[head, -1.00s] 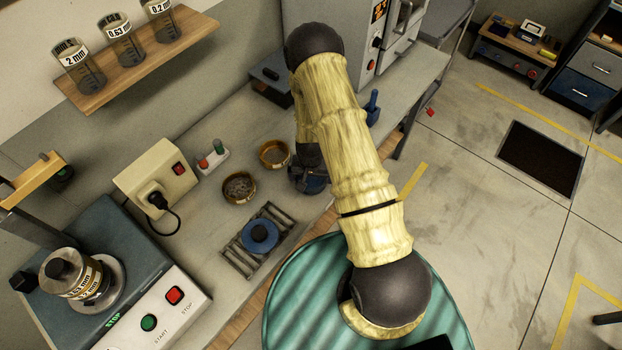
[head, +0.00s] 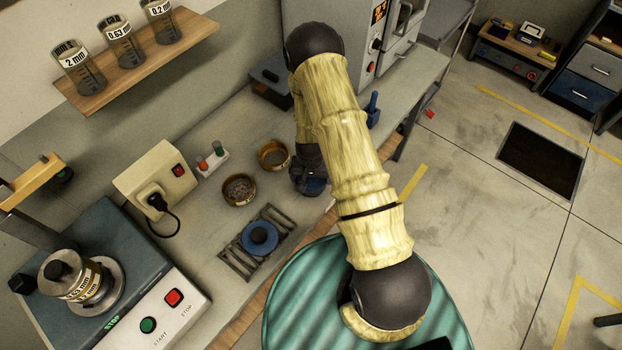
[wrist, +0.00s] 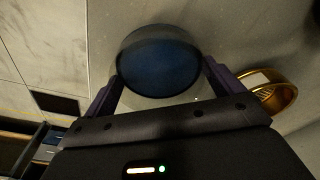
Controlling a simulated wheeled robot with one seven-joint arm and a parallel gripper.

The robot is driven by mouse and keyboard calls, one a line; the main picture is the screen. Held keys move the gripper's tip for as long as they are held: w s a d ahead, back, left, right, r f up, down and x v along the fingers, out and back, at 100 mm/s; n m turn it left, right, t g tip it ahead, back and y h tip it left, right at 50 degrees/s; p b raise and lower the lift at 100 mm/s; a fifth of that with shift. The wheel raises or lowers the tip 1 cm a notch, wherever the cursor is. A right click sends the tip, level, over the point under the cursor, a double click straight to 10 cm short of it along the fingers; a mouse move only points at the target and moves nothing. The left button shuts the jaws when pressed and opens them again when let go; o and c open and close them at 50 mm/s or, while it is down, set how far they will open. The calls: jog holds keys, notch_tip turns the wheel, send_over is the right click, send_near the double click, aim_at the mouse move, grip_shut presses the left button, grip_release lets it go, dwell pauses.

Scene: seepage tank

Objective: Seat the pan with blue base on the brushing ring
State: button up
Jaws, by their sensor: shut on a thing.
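My gripper (wrist: 160,85) is shut on the pan with blue base (wrist: 158,62), a dark round dish whose blue face fills the upper middle of the wrist view. One finger lies on each side of it. In the head view my gripper (head: 309,178) is over the bench near its front edge, and a bit of the pan's blue (head: 315,187) shows below it. I cannot tell whether the pan touches the bench. What looks like the brushing ring (head: 262,247), blue and round with a darker raised middle, sits on a slatted metal rack to the lower left, apart from my gripper.
Two brass sieves (head: 239,189) (head: 274,154) stand on the bench left of my gripper; one brass rim (wrist: 272,92) shows in the wrist view. A shaker (head: 130,300) with stacked sieves is at lower left. A beige power box (head: 155,180) stands behind the rack.

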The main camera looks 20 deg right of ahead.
notch_tip(320, 180, up, 10)
jog(key=b, duration=0.3)
jog(key=shift+f, duration=0.2)
jog(key=shift+f, duration=0.15)
dwell(0.3)
jog(key=n+b, duration=0.1)
jog(key=n, duration=0.2)
send_over(311, 179)
jog(key=f, duration=0.6)
jog(key=shift+s, duration=0.35)
jog(key=shift+a+f+n+y, duration=0.1)
jog(key=shift+f+n+y, duration=0.2)
jog(key=shift+f+n, duration=0.15)
jog(key=shift+r, duration=0.1)
